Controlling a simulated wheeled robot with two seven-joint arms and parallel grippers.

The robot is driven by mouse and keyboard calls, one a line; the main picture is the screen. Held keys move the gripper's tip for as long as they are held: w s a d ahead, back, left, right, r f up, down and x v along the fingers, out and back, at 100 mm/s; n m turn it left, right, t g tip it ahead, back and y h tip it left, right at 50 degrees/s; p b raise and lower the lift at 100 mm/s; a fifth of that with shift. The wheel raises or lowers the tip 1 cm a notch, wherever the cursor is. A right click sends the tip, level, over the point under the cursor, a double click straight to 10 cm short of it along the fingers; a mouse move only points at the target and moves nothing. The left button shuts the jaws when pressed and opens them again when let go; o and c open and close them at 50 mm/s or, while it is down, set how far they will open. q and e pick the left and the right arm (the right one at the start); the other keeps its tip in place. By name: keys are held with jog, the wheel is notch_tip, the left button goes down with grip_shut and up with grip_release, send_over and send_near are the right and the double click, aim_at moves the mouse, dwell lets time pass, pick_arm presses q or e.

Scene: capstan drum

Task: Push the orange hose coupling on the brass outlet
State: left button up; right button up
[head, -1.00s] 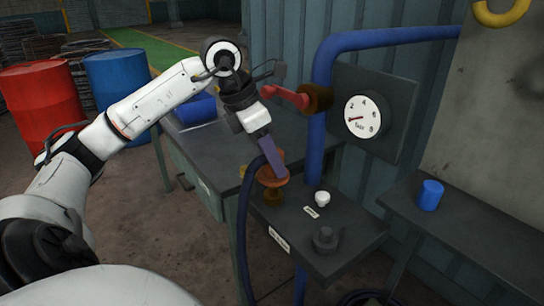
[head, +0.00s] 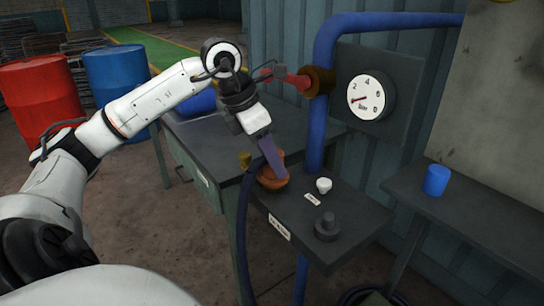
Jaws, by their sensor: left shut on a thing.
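The orange hose coupling (head: 268,183) is low at the left end of the dark shelf, partly hidden by my gripper. My left gripper (head: 277,172) comes down from above with its bluish fingers shut on the coupling. A dark blue hose (head: 244,215) hangs down just left of the coupling. A small brass-coloured piece (head: 245,160) shows just left of the fingers, at the bench edge. I cannot tell whether it is the outlet or whether the coupling touches it. My right gripper is not in view.
The dark shelf (head: 300,240) bears a white knob (head: 323,185) and a dark knob (head: 328,226). A blue pipe (head: 322,130) with a red lever (head: 298,82) rises behind, beside a pressure gauge (head: 366,97). A blue cup (head: 436,180) stands on the right table.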

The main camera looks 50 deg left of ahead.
pick_arm(q)
jog(key=shift+f, duration=0.1)
dwell(0.3)
jog(key=shift+f+b, duration=0.25)
jog(key=shift+b, duration=0.1)
jog(key=o, duration=1.3)
jog(key=p+v, duration=0.1)
jog(key=v, duration=0.8)
jog(key=shift+r, duration=0.15)
jog(key=shift+s+a+r, duration=0.1)
jog(key=shift+s+r, duration=0.15)
jog(key=shift+r, duration=0.2)
jog(key=shift+p, duration=0.3)
